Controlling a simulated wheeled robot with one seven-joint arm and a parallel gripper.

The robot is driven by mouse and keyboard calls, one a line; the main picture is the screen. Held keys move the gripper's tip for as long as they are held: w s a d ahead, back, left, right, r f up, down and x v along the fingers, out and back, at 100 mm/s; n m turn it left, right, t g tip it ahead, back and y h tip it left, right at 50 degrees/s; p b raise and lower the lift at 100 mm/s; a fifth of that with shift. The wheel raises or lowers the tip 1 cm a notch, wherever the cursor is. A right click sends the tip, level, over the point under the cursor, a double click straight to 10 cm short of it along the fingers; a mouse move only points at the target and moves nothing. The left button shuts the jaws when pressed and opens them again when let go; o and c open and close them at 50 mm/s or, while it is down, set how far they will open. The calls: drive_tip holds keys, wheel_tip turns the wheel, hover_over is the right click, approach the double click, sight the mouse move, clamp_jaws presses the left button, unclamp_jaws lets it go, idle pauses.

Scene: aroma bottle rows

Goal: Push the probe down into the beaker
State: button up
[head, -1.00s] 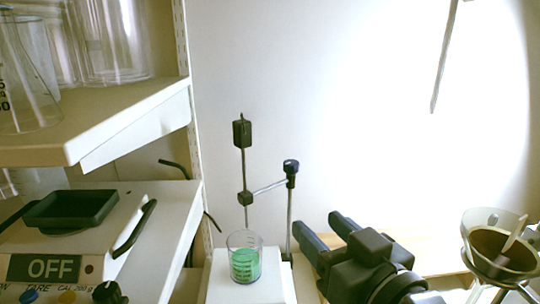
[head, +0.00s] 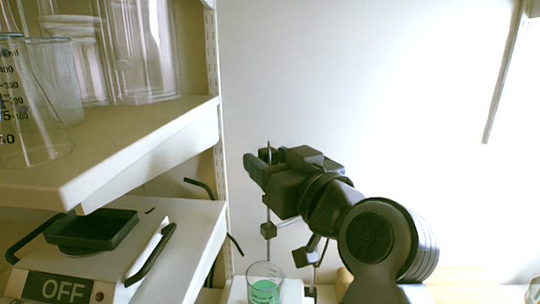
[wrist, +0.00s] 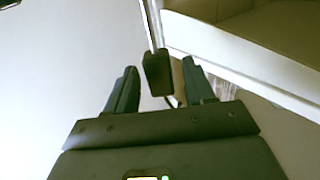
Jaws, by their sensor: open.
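The probe is a thin upright rod (head: 268,208) with a black block (wrist: 157,72) near its top. Its lower end points toward the clear beaker (head: 265,287) of green liquid, at the bottom of the head view; the tip cannot be made out. My gripper (head: 259,161) is open at the height of the block. In the wrist view, the block stands between my two spread fingers (wrist: 160,76), with gaps visible on both sides. In the head view my gripper hides most of the block.
A small dark clamp (head: 268,230) on a stand guides the rod. The stand's post is partly behind my arm. At left are a shelf (head: 130,150) with glassware and a scale or hot plate (head: 150,235) marked OFF. The wall at right is clear.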

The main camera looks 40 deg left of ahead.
drive_tip(key=shift+w+a, duration=0.15)
drive_tip(key=shift+a, duration=0.2)
drive_tip(key=shift+c, duration=0.4)
clamp_jaws()
drive_tip(key=shift+f, duration=0.1)
